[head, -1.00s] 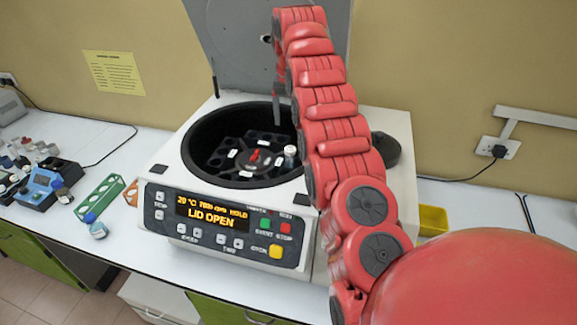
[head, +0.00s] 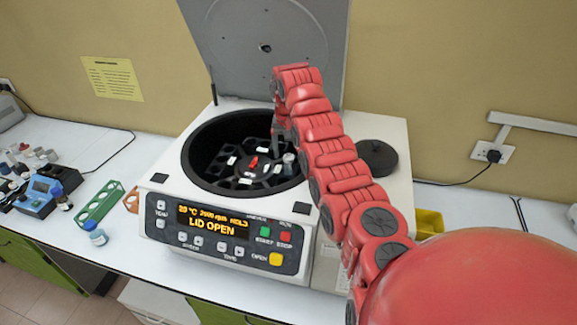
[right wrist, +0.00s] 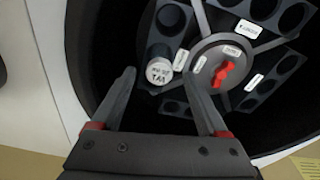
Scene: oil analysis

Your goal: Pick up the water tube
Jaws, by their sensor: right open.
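The water tube (head: 289,159) stands in a rotor slot of the open centrifuge (head: 160,196), at the right side of the rotor. In the right wrist view its light labelled cap (right wrist: 159,71) faces the camera. The small cap print is hard to read. My right gripper (right wrist: 160,77) is open, with its fingertips on either side of the cap in that view. No contact shows, and the remaining height is hard to judge. In the head view the right gripper (head: 281,142) points down into the bowl beside the tube. My left gripper is not in view.
The rotor has a red centre knob (right wrist: 224,74) and several empty slots. The bowl wall surrounds it, and the raised lid (head: 262,40) stands behind. A green rack (head: 100,201), a blue-capped bottle (head: 96,235) and several small bottles are on the left bench.

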